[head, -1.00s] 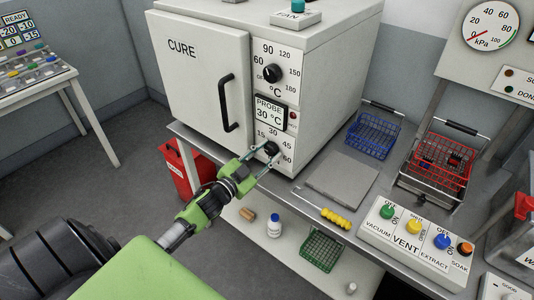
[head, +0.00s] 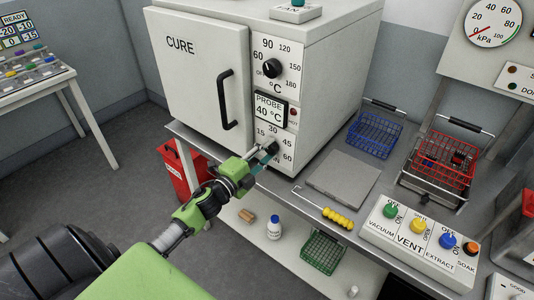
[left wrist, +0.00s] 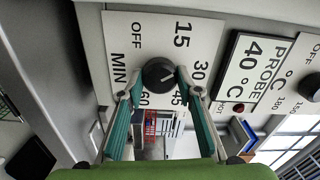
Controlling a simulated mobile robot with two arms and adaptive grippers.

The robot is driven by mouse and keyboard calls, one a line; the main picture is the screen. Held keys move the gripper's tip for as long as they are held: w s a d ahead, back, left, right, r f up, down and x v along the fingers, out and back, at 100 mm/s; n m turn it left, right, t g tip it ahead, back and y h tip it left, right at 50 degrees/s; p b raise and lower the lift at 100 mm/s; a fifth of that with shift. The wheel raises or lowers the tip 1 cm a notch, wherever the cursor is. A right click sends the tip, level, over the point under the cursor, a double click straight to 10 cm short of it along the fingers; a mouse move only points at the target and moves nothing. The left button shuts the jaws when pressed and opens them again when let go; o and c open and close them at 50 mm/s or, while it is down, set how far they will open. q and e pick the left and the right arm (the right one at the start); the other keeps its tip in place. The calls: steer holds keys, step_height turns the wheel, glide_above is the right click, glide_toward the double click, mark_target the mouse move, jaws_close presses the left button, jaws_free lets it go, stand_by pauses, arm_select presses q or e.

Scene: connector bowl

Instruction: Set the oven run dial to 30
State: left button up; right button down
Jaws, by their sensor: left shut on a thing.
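The oven run dial (left wrist: 158,75) is a round black knob on the cure oven's front panel, with marks OFF, 15, 30, 45, 60 and MIN around it. In the left wrist view a pale pointer mark on the knob seems to face the 30 side, but it is small. My left gripper (head: 267,150) is at this knob, its teal fingers shut on the knob's two sides; it also shows in the left wrist view (left wrist: 160,88). In the head view the fingers partly hide the knob. My right gripper is not in view.
The temperature dial (head: 272,68) and the probe display (head: 268,106), reading 40 °C, are above the run dial. The door handle (head: 228,100) stands out to its left. A grey plate (head: 343,178), a blue basket (head: 374,134) and a switch box (head: 418,240) lie to the right.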

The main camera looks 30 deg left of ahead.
arm_select(q)
steer(key=m+b, duration=0.1)
steer(key=m, duration=0.4)
steer(key=shift+f+b, duration=0.1)
steer(key=shift+b, duration=0.25)
steer(key=shift+m, duration=0.4)
steer(key=o, duration=1.1)
steer(key=s, duration=1.2)
steer(key=shift+a, duration=0.45)
